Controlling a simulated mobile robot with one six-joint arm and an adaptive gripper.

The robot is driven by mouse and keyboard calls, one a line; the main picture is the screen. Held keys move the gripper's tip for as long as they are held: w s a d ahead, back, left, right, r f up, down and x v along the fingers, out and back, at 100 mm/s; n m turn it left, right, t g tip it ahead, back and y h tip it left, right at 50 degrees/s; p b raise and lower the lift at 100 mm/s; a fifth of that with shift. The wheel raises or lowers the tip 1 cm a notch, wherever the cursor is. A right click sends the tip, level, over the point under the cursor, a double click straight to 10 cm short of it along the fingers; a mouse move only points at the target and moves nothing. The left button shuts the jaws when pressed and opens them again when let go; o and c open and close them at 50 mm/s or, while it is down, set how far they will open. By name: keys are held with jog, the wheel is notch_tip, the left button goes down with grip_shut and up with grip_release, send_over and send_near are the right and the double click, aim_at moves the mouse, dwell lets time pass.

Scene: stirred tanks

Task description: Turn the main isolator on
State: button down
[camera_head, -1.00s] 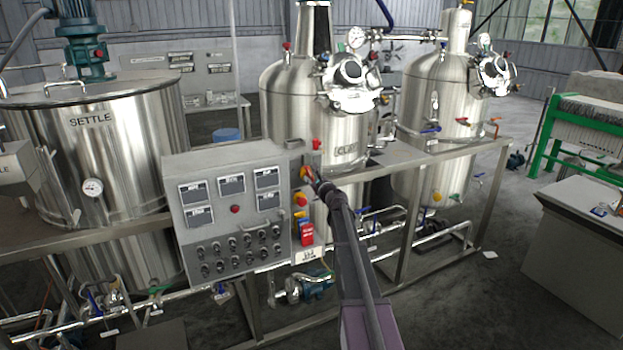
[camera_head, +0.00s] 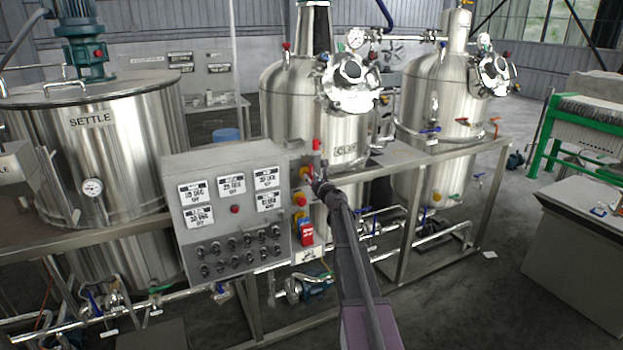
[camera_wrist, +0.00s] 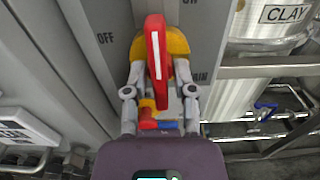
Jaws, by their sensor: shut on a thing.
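The main isolator's red handle (camera_wrist: 155,48) with a white stripe sits on a yellow base (camera_wrist: 176,42) in the wrist view. The handle stands upright in that picture, pointing up toward the "ON" mark; "OFF" is to its left. My gripper (camera_wrist: 158,92) is shut on the handle, one finger on each side of its lower part. In the head view the isolator's yellow base (camera_head: 304,171) is on the right side of the control box, with my gripper (camera_head: 316,184) at it, partly hiding the handle.
A red switch (camera_head: 306,235) sits below the isolator. The settle tank (camera_head: 110,140) is left and the clay-labelled tank (camera_head: 285,110) behind. A frame rail (camera_head: 455,152) runs right.

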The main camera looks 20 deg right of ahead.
jog(key=c, duration=0.7)
grip_release()
jog(key=shift+o, duration=0.2)
jog(key=shift+s, duration=0.1)
jog(key=s, duration=1.1)
jog(key=shift+s+d, duration=0.2)
jog(key=shift+s, duration=0.2)
jog(key=shift+a, duration=0.1)
